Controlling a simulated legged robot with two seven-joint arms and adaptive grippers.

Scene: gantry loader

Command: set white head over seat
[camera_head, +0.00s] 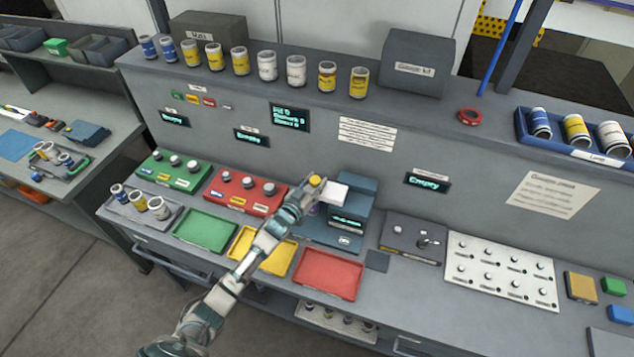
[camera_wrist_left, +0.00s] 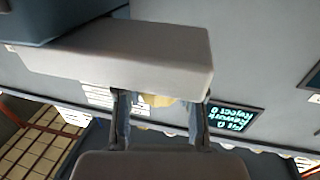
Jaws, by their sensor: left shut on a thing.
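The white head (camera_head: 334,194) is a pale block on the blue-grey gauge station (camera_head: 353,200) at the middle of the bench. It also shows large in the left wrist view (camera_wrist_left: 130,58). A yellow round knob (camera_head: 316,180) is at its left end. My left gripper (camera_head: 312,188) is at that end, its fingers (camera_wrist_left: 158,112) on both sides of the knob and shut on it. The head stands above the station's base (camera_head: 325,236). The seat below is mostly hidden by my gripper and arm; a small purplish thing shows there. My right gripper is not in view.
Green (camera_head: 205,231), yellow (camera_head: 283,258) and red (camera_head: 329,274) trays lie along the front of the bench. A grey box with a lever (camera_head: 412,240) and a white pegged panel (camera_head: 500,270) stand to the right. Several cans line the shelf above.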

